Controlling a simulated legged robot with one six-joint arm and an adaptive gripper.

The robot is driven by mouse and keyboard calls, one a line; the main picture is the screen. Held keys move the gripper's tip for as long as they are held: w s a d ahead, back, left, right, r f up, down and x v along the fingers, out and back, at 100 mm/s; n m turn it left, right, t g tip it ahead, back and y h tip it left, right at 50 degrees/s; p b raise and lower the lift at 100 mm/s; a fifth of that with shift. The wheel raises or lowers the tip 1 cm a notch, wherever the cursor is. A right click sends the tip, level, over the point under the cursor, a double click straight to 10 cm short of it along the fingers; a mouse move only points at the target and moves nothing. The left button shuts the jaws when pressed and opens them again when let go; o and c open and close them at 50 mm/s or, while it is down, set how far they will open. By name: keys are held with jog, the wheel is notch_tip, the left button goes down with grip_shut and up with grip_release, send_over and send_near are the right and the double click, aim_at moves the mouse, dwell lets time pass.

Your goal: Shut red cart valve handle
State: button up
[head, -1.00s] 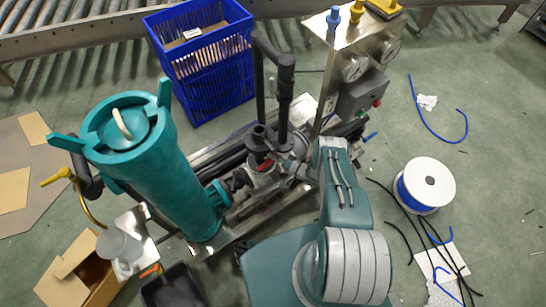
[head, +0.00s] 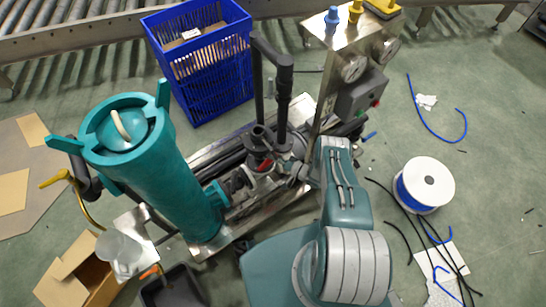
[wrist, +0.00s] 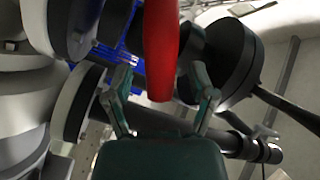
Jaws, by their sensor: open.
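The red valve handle (wrist: 161,45) hangs down from the top of the wrist view, in front of dark pipe fittings. My gripper (wrist: 161,72) is open, with one teal finger to each side of the handle's lower end. Gaps show between the handle and both fingers, so it is not gripped. In the head view a small patch of the red handle (head: 264,165) shows low on the cart (head: 210,250), among black pipes. My arm reaches to it from the right, and the fingers cannot be made out clearly there.
A teal filter vessel (head: 130,170) stands left of the handle. Black upright pipes (head: 283,100) and a gauge panel (head: 335,70) stand close behind and right. A blue crate (head: 205,75) is at the back. A cable spool (head: 427,185) and loose cables lie on the floor at right.

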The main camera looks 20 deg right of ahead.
jog(key=v, duration=1.1)
jog(key=shift+f, duration=0.1)
